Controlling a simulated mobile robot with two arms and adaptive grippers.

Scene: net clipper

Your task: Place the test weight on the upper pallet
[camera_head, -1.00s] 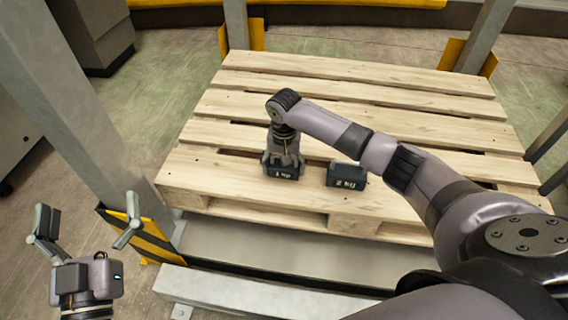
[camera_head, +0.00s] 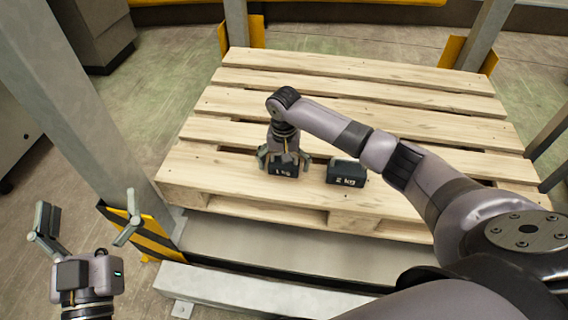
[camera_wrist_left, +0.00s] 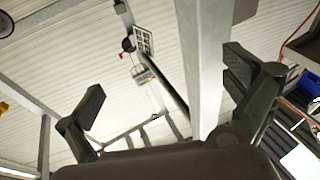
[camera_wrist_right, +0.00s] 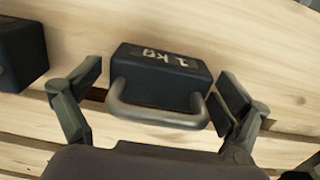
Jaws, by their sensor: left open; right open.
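A dark test weight marked 1 kg (camera_head: 284,169) sits on the wooden pallet (camera_head: 350,92). It also shows in the right wrist view (camera_wrist_right: 160,74), with its grey handle toward my gripper. My right gripper (camera_head: 283,160) is open, with its fingers on either side of this weight; it also shows in the right wrist view (camera_wrist_right: 160,92). A second dark weight marked 2 kg (camera_head: 346,173) stands to the right on the same pallet. My left gripper (camera_head: 86,224) is open and empty, left of the rack post; its open fingers show in the left wrist view (camera_wrist_left: 165,105).
A grey rack post (camera_head: 75,95) with a yellow and black guard (camera_head: 142,232) stands between my left gripper and the pallet. A grey beam (camera_head: 215,297) runs along the front. The pallet's back half is bare.

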